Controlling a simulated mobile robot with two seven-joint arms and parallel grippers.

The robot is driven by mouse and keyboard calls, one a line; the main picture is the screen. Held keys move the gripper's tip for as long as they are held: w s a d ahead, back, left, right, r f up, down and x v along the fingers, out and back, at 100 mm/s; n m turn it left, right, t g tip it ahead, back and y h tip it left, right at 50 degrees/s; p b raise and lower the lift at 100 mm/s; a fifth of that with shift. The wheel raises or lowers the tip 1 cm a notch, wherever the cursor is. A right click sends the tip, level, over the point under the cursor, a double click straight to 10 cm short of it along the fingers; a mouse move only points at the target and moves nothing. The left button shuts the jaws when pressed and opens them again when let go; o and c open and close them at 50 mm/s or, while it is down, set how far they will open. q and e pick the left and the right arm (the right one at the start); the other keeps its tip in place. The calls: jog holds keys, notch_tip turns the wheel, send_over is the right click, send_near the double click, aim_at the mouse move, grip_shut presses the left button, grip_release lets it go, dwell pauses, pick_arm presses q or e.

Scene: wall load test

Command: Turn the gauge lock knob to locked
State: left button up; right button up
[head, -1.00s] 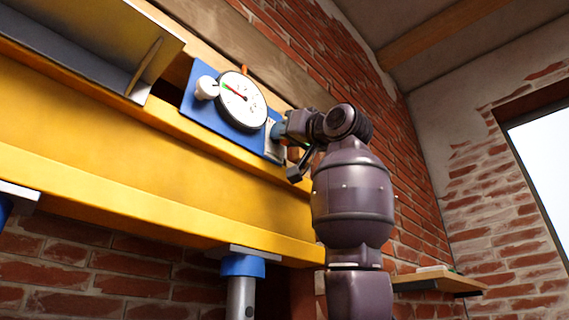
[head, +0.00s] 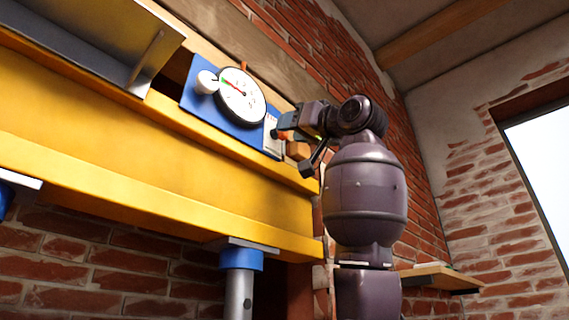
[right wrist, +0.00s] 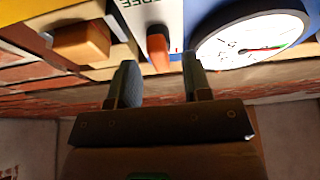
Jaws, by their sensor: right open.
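The lock knob is an orange-red bar (right wrist: 158,48) on a white label plate (right wrist: 172,14) marked "FREE" in the right wrist view. The plate (head: 271,137) also shows in the head view, at the right end of the blue gauge panel (head: 188,98); the knob is mostly hidden there by my gripper. The dial gauge (head: 241,96) sits left of the plate. My right gripper (right wrist: 161,82) is open and empty. Its fingertips point at the plate, with the knob appearing between them in the picture; whether they touch it I cannot tell. My left gripper is not in view.
A white round knob (head: 207,82) sits left of the gauge. An orange-brown wooden block (right wrist: 82,42) lies close beside the plate. The yellow beam (head: 150,150) runs below the panel, above a blue-topped post (head: 241,260). A small shelf (head: 440,278) is at right.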

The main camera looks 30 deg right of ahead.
jog(key=b+v, duration=0.1)
jog(key=v, duration=0.6)
jog(key=shift+s+b, duration=0.2)
jog(key=shift+b, duration=0.2)
jog(key=shift+d, duration=0.1)
